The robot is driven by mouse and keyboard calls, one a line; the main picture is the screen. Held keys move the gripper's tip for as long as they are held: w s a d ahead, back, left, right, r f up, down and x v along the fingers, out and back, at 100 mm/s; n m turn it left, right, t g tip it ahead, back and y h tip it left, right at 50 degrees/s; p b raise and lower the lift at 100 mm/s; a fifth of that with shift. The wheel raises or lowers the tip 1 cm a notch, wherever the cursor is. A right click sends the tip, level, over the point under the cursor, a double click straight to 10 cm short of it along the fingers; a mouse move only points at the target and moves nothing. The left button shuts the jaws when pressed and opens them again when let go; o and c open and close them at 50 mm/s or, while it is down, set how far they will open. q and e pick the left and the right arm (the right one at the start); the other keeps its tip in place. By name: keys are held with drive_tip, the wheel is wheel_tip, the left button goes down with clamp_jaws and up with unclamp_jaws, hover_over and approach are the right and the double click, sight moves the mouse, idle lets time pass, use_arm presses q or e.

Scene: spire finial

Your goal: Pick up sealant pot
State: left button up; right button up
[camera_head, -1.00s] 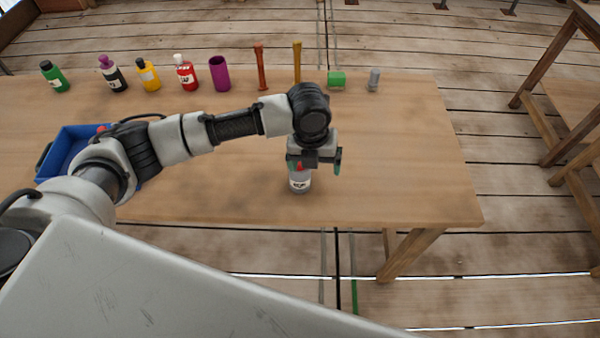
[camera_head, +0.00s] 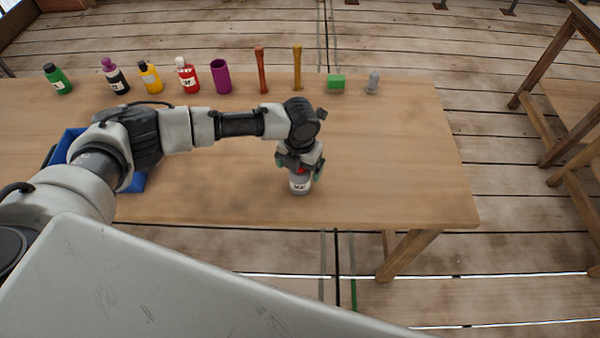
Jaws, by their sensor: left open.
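A small grey pot with a white label (camera_head: 300,185) stands upright near the front edge of the wooden table; I take it to be the sealant pot. A bit of red shows at its top. My left gripper (camera_head: 300,172) points down over it, open, with its fingers around the upper part of the pot. The far finger and the exact contact are partly hidden by the gripper body. My right gripper is not in view.
Along the table's (camera_head: 400,180) back stand a green bottle (camera_head: 58,80), several other bottles, a purple cup (camera_head: 221,77), two upright tools, a green block (camera_head: 336,84) and a grey piece (camera_head: 373,82). A blue bin (camera_head: 139,181) sits left, behind my arm. The table's right part is clear.

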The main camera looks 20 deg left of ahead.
use_arm(q)
wheel_tip(320, 180, down, 2)
drive_tip(key=shift+f, duration=0.1)
drive_tip(key=c, duration=1)
drive_tip(key=shift+c, duration=0.4)
drive_tip(key=shift+r, duration=0.2)
